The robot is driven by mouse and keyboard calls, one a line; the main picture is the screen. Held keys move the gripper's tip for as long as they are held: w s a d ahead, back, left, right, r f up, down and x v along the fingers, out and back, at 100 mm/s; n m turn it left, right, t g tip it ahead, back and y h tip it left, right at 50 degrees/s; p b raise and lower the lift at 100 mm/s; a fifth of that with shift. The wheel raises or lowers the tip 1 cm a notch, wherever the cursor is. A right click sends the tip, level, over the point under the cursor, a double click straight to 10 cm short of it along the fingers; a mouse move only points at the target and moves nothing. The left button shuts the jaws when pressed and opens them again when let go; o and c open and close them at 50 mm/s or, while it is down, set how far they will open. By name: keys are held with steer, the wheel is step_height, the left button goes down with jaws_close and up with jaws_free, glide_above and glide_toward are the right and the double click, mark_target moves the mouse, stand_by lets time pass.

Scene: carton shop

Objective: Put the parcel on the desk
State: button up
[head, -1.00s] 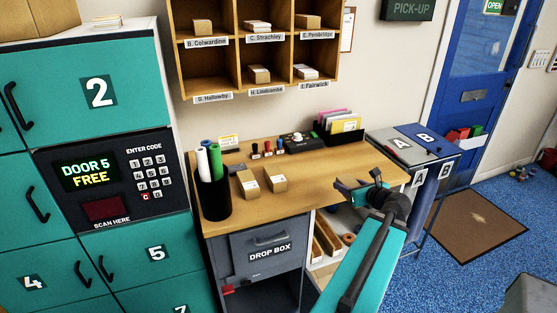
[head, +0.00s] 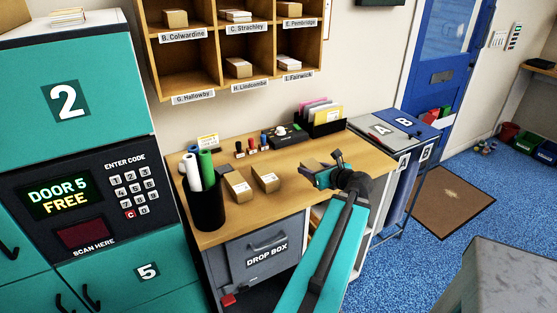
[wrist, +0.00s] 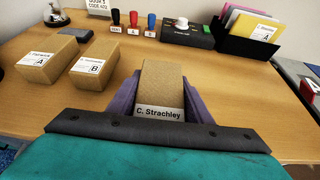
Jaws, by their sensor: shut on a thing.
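My gripper (head: 326,172) is over the right part of the wooden desk (head: 292,152). It is shut on a brown cardboard parcel (wrist: 162,82). In the wrist view the parcel sits between the purple fingers, with a white "C. Strachley" label facing me. The desk top (wrist: 225,85) spreads beyond and around it. I cannot tell whether the parcel's underside touches the desk. In the head view the parcel is too small and covered to make out clearly.
Two boxes, A (wrist: 48,60) and B (wrist: 95,66), stand on the desk to the left. Stamps (wrist: 133,22), a dark device (wrist: 182,32) and a black file holder (wrist: 245,38) line the back. A pot of rolls (head: 204,200) stands at the left end. The desk's middle is clear.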

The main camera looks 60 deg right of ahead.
steer(key=shift+w+d+f+p, duration=0.2)
steer(key=shift+w+d+p, duration=0.65)
steer(key=shift+d, duration=1.5)
steer(key=shift+w+d+f+p, duration=0.25)
steer(key=shift+w+d+p, duration=0.55)
steer(key=shift+d, duration=1.5)
steer(key=shift+w+d+f+p, duration=0.2)
steer(key=shift+w+d+p, duration=0.25)
steer(key=shift+w+d, duration=1.35)
steer(key=shift+s+d, duration=0.6)
steer(key=shift+w+d, duration=0.15)
steer(key=shift+d, duration=0.3)
steer(key=shift+a+f+p, duration=0.1)
steer(key=shift+f+p, duration=0.8)
steer(key=shift+f, duration=0.95)
steer(key=shift+f, duration=0.1)
steer(key=o, duration=1.2)
